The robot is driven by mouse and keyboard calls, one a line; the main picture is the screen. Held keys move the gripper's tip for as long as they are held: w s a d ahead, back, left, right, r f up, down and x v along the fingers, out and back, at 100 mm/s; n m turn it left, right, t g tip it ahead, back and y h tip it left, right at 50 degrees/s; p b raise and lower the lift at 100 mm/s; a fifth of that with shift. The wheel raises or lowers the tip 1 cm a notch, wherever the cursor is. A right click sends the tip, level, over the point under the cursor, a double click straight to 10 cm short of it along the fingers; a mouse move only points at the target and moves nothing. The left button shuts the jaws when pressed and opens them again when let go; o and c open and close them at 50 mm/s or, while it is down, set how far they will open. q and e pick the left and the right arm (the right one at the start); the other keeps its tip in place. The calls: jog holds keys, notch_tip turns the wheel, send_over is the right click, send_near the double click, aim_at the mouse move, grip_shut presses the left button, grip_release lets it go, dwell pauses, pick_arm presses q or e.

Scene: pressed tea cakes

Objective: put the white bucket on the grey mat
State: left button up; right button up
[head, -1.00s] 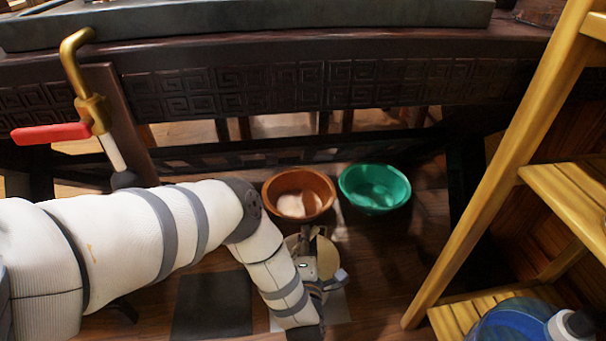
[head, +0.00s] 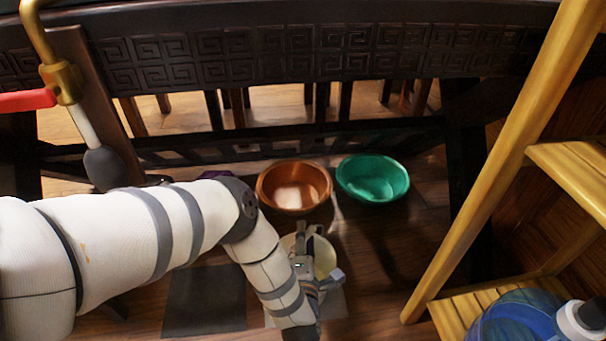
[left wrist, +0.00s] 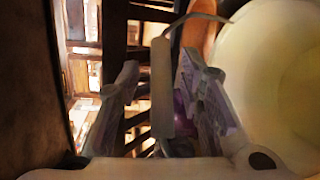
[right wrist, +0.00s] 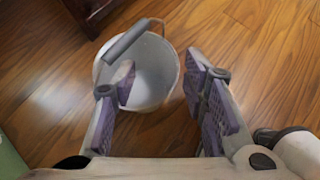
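A cream-white bucket (head: 325,258) stands on the floor in the head view, partly hidden by my left gripper (head: 312,240). Its pale side fills the right of the left wrist view (left wrist: 285,75). There the bucket's grey handle grip (left wrist: 162,88) lies between the fingers of my left gripper (left wrist: 160,100), with gaps on both sides. A dark grey mat (head: 204,300) lies left of the bucket; a lighter grey square (head: 335,306) shows by the bucket. My right gripper (right wrist: 165,90) is open and empty above a white bucket (right wrist: 150,75); whether it is the same one I cannot tell.
A brown bowl (head: 294,187) and a green bowl (head: 373,179) sit behind the bucket. A dark carved table (head: 300,55) stands beyond. A yellow wooden ladder-like stand (head: 490,170) rises at the right, with a blue bottle (head: 515,318) at its foot.

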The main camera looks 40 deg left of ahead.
pick_arm(q)
jog(key=shift+s+d+r, duration=0.2)
jog(key=p+v, duration=0.4)
jog(key=v, duration=0.7)
jog(key=shift+s+p, duration=0.2)
jog(key=shift+p, duration=0.1)
pick_arm(e)
jog(key=r, duration=0.1)
jog(key=w+r, duration=0.1)
jog(key=r, duration=0.1)
jog(key=shift+w+t, duration=0.3)
jog(key=shift+t, duration=0.1)
pick_arm(q)
jog(key=shift+d, duration=0.1)
